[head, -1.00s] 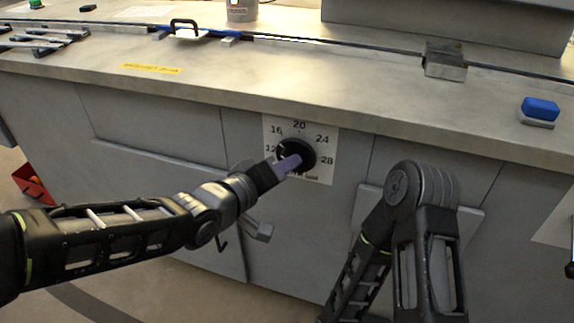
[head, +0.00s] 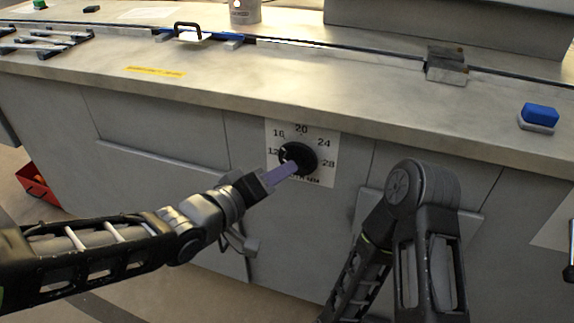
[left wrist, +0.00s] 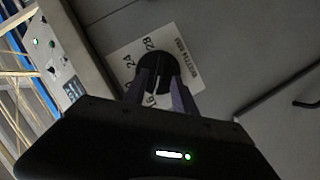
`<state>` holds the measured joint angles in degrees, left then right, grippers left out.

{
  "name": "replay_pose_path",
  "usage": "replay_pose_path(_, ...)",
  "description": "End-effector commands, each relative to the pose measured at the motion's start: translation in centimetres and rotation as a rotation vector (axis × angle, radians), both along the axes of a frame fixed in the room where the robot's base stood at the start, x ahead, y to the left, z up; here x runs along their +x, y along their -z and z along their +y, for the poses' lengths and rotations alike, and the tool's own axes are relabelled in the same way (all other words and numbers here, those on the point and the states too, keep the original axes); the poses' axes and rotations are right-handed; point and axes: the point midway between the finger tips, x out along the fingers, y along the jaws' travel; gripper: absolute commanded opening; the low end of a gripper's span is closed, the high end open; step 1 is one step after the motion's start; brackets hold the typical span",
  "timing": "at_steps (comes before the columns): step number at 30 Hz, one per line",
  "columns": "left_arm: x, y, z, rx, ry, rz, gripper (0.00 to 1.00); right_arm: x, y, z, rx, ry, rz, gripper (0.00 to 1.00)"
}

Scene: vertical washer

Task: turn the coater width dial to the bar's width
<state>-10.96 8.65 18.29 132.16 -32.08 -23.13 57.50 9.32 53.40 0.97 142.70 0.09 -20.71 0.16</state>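The black round width dial (head: 303,155) sits on a white scale plate (head: 327,178) on the grey bench front. The scale reads 12, 16, 20, 24 and 28. A pale mark on the dial's upper left seems to point between 12 and 16. My left gripper (head: 290,167) has its purple fingers at the dial's lower left. In the left wrist view the fingers (left wrist: 160,92) are apart, with the dial (left wrist: 153,68) just beyond their tips. I cannot tell whether they touch it. My right gripper is out of view. I cannot tell which thing is the bar.
On the bench top are a black-handled piece (head: 188,35) on the blue-edged rail, a grey metal block (head: 446,66), and a blue-topped block (head: 539,115). My folded right arm is right of the dial. A red box (head: 36,185) stands on the floor at left.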

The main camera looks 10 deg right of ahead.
Motion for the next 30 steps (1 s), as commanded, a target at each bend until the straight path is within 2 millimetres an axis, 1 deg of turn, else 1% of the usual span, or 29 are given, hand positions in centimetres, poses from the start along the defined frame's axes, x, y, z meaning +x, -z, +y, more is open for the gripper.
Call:
replay_pose_path(1, -0.5, -0.7, 0.8, 0.0, -0.003, -0.001, 0.33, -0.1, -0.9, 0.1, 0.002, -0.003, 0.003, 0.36)
replay_pose_path(3, -1.2, -1.0, 1.6, 0.001, -0.003, 0.0, 0.33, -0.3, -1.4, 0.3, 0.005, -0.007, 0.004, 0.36)
replay_pose_path(6, -2.0, -1.2, 2.5, 0.0, -0.002, -0.001, 0.33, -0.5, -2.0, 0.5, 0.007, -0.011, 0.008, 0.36)
replay_pose_path(9, -2.5, -1.2, 3.0, 0.001, -0.001, 0.0, 0.33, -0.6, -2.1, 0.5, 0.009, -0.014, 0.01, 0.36)
replay_pose_path(25, -2.6, -1.0, 3.1, 0.004, 0.002, -0.004, 0.33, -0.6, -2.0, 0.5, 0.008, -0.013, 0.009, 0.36)
replay_pose_path(30, -2.5, -0.9, 3.2, 0.075, 0.02, -0.079, 0.33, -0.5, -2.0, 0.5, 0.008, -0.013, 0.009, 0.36)
